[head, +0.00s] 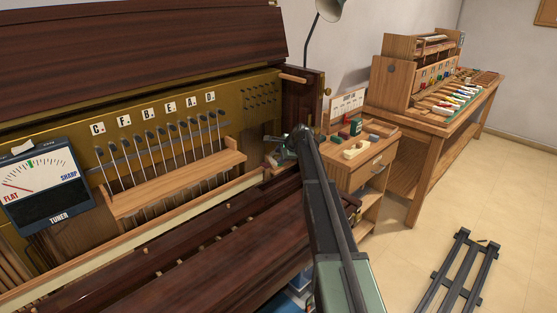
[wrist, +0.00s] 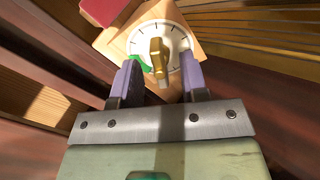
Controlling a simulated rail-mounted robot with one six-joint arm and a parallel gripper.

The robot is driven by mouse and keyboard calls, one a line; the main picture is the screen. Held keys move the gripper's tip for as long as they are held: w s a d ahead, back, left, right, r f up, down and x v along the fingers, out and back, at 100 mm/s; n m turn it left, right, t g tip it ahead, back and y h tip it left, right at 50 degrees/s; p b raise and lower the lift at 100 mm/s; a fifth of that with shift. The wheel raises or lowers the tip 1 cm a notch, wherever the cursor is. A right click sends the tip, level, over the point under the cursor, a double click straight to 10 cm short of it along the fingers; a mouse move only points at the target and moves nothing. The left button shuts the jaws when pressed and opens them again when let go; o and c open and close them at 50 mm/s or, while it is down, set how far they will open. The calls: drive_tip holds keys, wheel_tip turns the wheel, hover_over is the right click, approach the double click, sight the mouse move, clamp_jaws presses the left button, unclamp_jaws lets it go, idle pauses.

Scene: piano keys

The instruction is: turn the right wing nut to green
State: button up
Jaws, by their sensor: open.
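In the wrist view a brass wing nut (wrist: 157,56) stands at the middle of a round white dial (wrist: 138,40) with black tick marks. Its wing lies roughly upright in the picture. A green patch (wrist: 139,62) shows at the dial's lower left, left of the wing. My gripper (wrist: 160,64) is open, with one purple finger on each side of the wing nut and visible gaps between. In the head view my gripper (head: 284,153) is at the right end of the piano; the wing nut cannot be made out there.
The dial sits on a light wooden block (wrist: 111,41) with a red piece (wrist: 104,9) beside it. A tuner (head: 42,186) with its needle toward FLAT is at the left. A wooden shelf (head: 175,183) crosses before the strings. A small cabinet (head: 365,168) stands to the right.

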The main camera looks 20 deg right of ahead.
drive_tip(key=shift+b+x, duration=0.65)
drive_tip(key=shift+x, duration=0.3)
drive_tip(key=shift+r, duration=0.1)
drive_tip(key=shift+s+r, duration=0.1)
drive_tip(key=shift+s+d+r+p, duration=0.2)
drive_tip(key=shift+r+p, duration=0.1)
drive_tip(key=shift+p, duration=0.2)
drive_tip(key=shift+s, duration=0.1)
